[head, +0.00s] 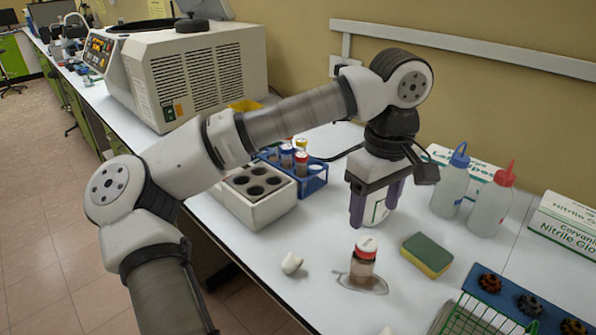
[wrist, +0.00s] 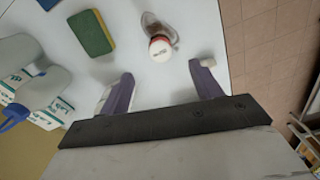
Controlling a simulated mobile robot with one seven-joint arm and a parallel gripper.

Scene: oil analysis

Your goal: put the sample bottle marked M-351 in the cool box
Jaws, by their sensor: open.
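A sample bottle (head: 362,266) with a red and white cap stands upright in a brown puddle on the bench; it also shows in the wrist view (wrist: 160,47). Its marking is too small to read. My gripper (head: 374,213) is open and empty above the bench, behind the bottle. In the wrist view, the bottle is ahead of the purple fingers (wrist: 163,88), apart from them. The white cool box (head: 240,206) with dark round wells stands left of my gripper. Several capped bottles stand in a blue rack (head: 315,184) behind it, partly hidden by my arm.
A yellow-green sponge (head: 427,254) lies right of the bottle, and a white crumpled piece (head: 291,263) lies left. Wash bottles (head: 450,188) and glove boxes (head: 565,228) stand at the back right. A green wire rack (head: 478,320) is at the front right. A large beige machine (head: 195,75) stands behind the cool box.

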